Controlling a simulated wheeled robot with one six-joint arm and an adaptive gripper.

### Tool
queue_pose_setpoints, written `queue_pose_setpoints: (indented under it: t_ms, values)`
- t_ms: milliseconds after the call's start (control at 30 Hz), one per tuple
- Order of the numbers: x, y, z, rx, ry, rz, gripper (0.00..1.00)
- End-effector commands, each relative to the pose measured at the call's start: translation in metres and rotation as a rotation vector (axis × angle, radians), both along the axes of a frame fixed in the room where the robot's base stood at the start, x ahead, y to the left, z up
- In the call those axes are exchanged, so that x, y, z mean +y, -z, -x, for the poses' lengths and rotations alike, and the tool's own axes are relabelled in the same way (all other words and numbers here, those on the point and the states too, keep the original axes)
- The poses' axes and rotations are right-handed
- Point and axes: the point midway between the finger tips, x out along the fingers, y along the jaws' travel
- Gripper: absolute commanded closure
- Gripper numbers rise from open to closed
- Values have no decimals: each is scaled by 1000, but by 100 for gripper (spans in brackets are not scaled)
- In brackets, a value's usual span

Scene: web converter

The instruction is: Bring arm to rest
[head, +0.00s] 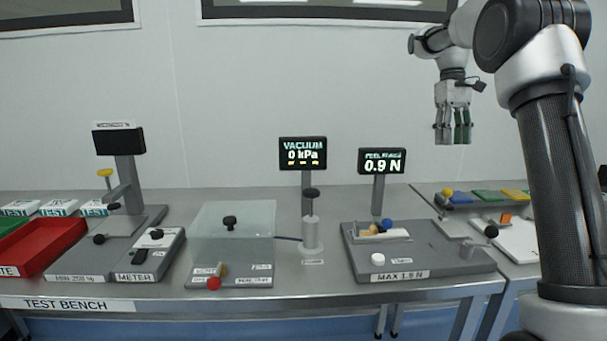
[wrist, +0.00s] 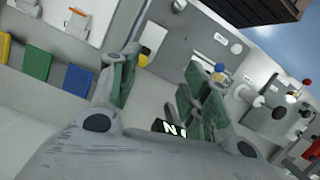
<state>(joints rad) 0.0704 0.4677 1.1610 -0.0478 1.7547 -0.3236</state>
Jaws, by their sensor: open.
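My gripper (head: 453,133) hangs from my arm at the upper right of the head view, fingers pointing down. It is high above the bench, in front of the pale wall, and touches nothing. Its fingers have green pads and stand apart with nothing between them. In the wrist view my gripper (wrist: 160,85) is also open and empty, with the bench seen at a tilt beyond it.
The bench (head: 330,290) carries a vacuum display (head: 303,153), a peel force display (head: 382,161) reading 0.9 N, a clear box (head: 232,235), a red tray (head: 45,246) and a meter (head: 150,254). Coloured pads (head: 488,196) lie at the right. Air around my gripper is free.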

Motion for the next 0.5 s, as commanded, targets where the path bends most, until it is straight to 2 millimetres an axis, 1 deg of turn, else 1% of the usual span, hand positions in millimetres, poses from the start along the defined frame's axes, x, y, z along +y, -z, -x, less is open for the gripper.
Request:
queue_pose_setpoints:
  t_ms: [33,67,100,167,200,233,267,300,367,400,467,500]
  values:
    - [5,-15,24,-44,12,4,53]
    - [8,-20,36,-69,20,5,53]
    - [11,-25,53,-101,33,9,53]
    - [16,-32,80,-152,49,11,53]
    - [20,-34,98,-184,62,11,53]
    - [22,-34,112,-210,71,11,53]
    - [24,-34,127,-235,82,10,53]
    - [27,-33,146,-269,95,9,53]
    - [31,-27,175,-317,115,5,53]
    - [34,-22,194,-350,129,2,53]
    - [38,-11,223,-399,148,-4,53]
    - [40,-2,242,-430,162,-8,53]
